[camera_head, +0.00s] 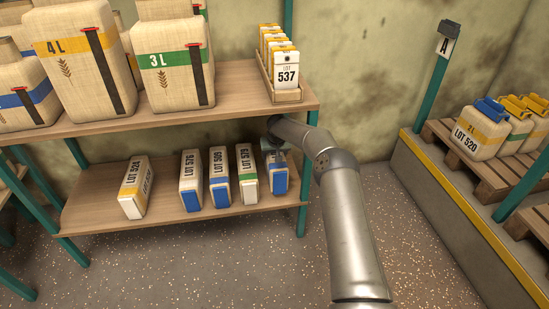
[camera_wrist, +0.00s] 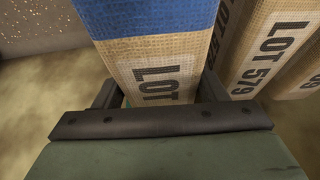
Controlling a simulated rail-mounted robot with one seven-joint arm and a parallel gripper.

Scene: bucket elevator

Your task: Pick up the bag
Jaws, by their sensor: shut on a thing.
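The bag (camera_head: 279,180) is tan burlap with a blue band and stands at the right end of the lower shelf. In the wrist view the bag (camera_wrist: 158,62) sits between the two fingers, with its "LOT" print towards my palm; the rest of its number is hidden. My gripper (camera_head: 276,157) reaches in under the upper shelf and is shut on the upper part of this bag. In the wrist view my gripper (camera_wrist: 160,98) has a finger on each side of it. I cannot tell whether the bag is clear of the shelf board.
A bag marked LOT 579 (camera_head: 247,174) stands close on the left, also in the wrist view (camera_wrist: 268,45). More bags stand further left on the lower shelf (camera_head: 95,212). The upper shelf (camera_head: 225,110) overhangs, carrying large sacks and a tag box (camera_head: 283,90). Pallets (camera_head: 480,170) stand right.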

